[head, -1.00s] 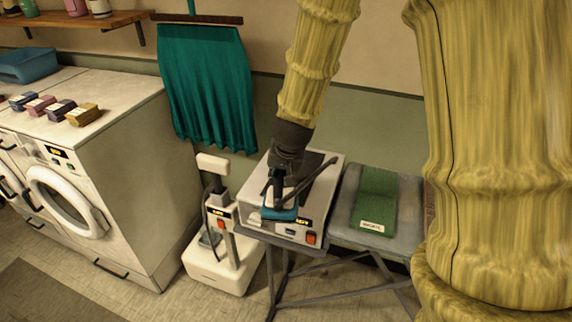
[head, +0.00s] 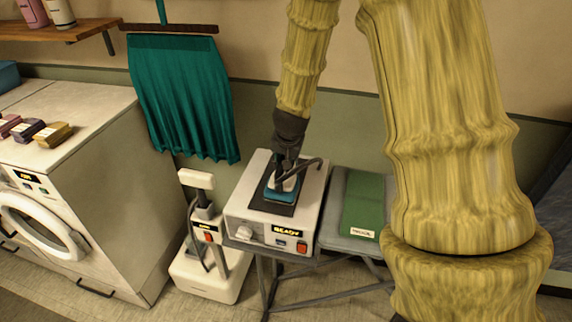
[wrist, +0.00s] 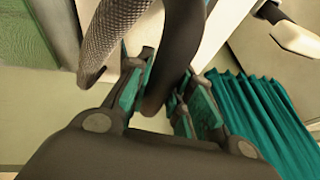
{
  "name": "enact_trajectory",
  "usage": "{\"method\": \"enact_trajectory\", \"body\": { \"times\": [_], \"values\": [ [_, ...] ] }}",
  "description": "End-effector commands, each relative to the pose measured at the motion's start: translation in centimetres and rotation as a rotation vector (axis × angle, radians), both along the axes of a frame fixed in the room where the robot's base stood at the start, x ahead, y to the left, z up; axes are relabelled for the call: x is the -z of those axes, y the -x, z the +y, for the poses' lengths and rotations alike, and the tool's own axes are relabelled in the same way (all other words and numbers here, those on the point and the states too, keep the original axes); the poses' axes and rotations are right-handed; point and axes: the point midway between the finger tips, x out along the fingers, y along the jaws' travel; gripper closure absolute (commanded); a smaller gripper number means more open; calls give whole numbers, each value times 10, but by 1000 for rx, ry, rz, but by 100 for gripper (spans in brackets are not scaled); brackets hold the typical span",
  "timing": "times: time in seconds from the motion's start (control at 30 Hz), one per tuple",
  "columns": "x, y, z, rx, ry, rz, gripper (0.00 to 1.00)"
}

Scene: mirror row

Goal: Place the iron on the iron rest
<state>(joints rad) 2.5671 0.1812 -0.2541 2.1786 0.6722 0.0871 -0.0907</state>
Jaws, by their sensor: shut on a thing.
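The iron (head: 281,194), with a teal body and dark handle, sits level over the dark pad of the iron rest (head: 272,210). The rest is on top of a white station with a lit READY display. Iron and pad look in contact, but I cannot be sure. My gripper (head: 287,162) reaches down from above, shut on the iron's handle. In the wrist view the black handle (wrist: 182,50) passes between my gripper's teal-padded fingers (wrist: 165,100). The iron's sole is hidden.
A white steamer unit (head: 205,275) and a washer (head: 95,200) stand left. A teal cloth (head: 183,95) hangs behind.

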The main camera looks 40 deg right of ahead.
Motion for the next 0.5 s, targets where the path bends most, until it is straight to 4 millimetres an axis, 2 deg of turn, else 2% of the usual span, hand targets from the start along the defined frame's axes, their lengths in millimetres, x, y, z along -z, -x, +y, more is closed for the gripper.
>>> {"method": "enact_trajectory", "body": {
  "times": [0.3, 0.5],
  "values": [
    [1, -45, -23, -1, 2, -2, 100],
    [4, -61, -31, -1, 2, -2, 100]
  ]
}}
